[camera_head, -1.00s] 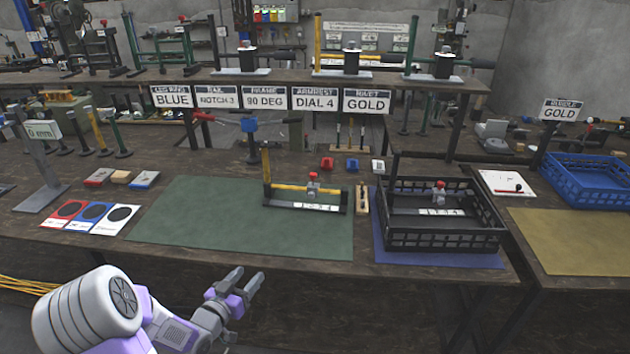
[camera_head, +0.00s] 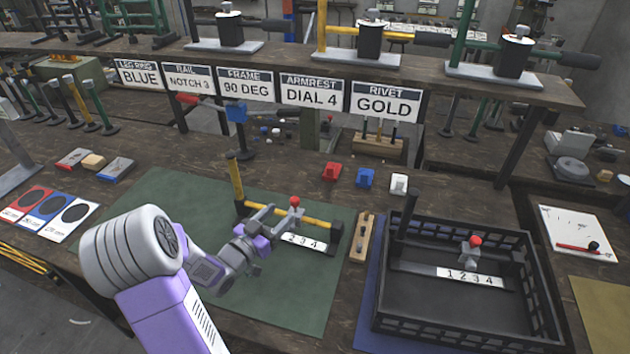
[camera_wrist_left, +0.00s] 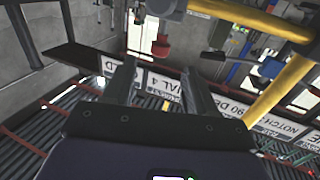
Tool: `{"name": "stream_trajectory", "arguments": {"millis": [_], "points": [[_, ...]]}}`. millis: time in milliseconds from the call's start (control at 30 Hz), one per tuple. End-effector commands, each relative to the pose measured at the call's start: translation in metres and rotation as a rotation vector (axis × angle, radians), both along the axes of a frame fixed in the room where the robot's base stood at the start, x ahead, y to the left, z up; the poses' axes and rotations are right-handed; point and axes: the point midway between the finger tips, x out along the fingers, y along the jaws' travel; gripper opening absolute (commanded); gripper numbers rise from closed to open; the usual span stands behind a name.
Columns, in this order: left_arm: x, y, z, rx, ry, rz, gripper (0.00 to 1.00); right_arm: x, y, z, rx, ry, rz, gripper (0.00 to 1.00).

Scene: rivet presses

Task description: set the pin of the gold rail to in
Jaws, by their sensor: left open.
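The gold rail (camera_head: 314,221) lies on the green mat with a yellow upright at its left end and a 1 2 3 4 label strip at its front. A grey slider with a red-topped pin (camera_head: 294,201) sits on it. I cannot tell how deep the pin is. My left gripper (camera_head: 275,221) is open and empty, just left of the slider at the rail's front. In the left wrist view, the fingers (camera_wrist_left: 160,85) are apart, with the red knob (camera_wrist_left: 160,47) beyond them and the yellow bar (camera_wrist_left: 281,85) at the right. My right gripper is not in view.
A black crate (camera_head: 455,337) at the right holds another rail with a red-topped slider (camera_head: 470,252). A wooden pin block (camera_head: 361,239) stands between mat and crate. Red, blue and white blocks lie behind. The mat's front right (camera_head: 300,300) is clear.

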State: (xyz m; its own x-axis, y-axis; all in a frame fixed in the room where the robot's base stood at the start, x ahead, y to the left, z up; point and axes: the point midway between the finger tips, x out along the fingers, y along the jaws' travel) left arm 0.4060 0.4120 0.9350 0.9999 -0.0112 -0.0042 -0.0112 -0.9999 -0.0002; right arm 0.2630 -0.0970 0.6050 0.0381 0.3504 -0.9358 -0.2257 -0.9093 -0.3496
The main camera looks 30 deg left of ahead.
Motion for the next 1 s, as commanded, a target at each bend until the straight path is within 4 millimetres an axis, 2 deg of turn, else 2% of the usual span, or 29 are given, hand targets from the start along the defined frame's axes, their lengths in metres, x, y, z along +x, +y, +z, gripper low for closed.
{"name": "stream_trajectory", "arguments": {"millis": [167, 400, 533, 700, 900, 933, 1000], "points": [[0.014, 0.000, -0.001, 0.002, -0.001, -0.002, 0.56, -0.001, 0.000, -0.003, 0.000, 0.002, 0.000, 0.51], [0.053, -0.002, -0.001, 0.000, -0.002, -0.003, 0.56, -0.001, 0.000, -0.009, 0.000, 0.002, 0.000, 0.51], [0.068, -0.001, -0.001, 0.000, -0.001, -0.001, 0.56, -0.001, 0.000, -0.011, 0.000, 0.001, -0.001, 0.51], [0.075, -0.001, -0.001, 0.000, 0.000, -0.001, 0.56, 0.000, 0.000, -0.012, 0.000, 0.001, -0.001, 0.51], [0.076, -0.001, 0.000, 0.000, 0.000, 0.000, 0.56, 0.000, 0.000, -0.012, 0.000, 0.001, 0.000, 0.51], [0.076, -0.001, 0.000, 0.000, 0.000, 0.000, 0.55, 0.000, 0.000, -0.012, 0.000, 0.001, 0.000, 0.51], [0.076, -0.001, 0.000, 0.000, 0.000, 0.000, 0.44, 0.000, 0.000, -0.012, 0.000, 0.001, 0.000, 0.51]]}}
